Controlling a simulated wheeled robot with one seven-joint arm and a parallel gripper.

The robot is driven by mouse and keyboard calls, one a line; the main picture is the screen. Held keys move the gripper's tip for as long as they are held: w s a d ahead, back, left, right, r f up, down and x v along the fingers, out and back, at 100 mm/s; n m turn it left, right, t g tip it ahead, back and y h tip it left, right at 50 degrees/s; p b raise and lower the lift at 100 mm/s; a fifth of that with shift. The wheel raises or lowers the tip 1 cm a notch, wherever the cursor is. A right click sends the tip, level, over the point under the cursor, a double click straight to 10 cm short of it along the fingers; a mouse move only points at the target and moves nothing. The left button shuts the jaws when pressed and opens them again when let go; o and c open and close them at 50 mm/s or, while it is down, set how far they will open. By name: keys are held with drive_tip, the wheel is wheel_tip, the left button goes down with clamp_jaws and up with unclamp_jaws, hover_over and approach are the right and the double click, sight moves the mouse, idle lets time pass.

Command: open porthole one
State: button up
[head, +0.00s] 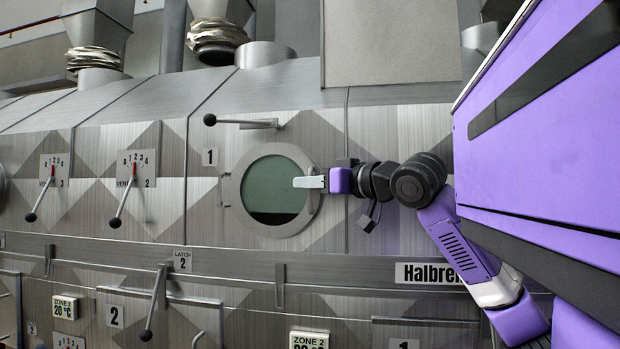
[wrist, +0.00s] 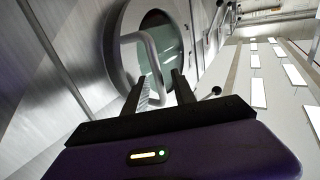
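Porthole one (head: 243,188) is a round metal ring with a dark green glass pane, beside the label "1" (head: 210,157). It looks shut. In the wrist view its ring (wrist: 116,62) is at upper centre, with a pale curved handle (wrist: 148,50) standing out from it. My gripper (head: 308,182) is in front of the ring's right side in the head view. In the wrist view my gripper (wrist: 160,82) has its two dark fingers apart, with the handle's lower end appearing between them. Whether they touch the handle cannot be told.
A lever with a black knob (head: 245,122) sticks out above the porthole. Vent levers (head: 124,203) are to the left, and a latch lever (head: 154,303) is below left. A horizontal rail (head: 230,280) runs below the porthole.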

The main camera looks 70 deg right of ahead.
drive_tip(key=shift+w+d, duration=0.15)
drive_tip(key=shift+w, duration=0.1)
clamp_jaws()
idle(1.4)
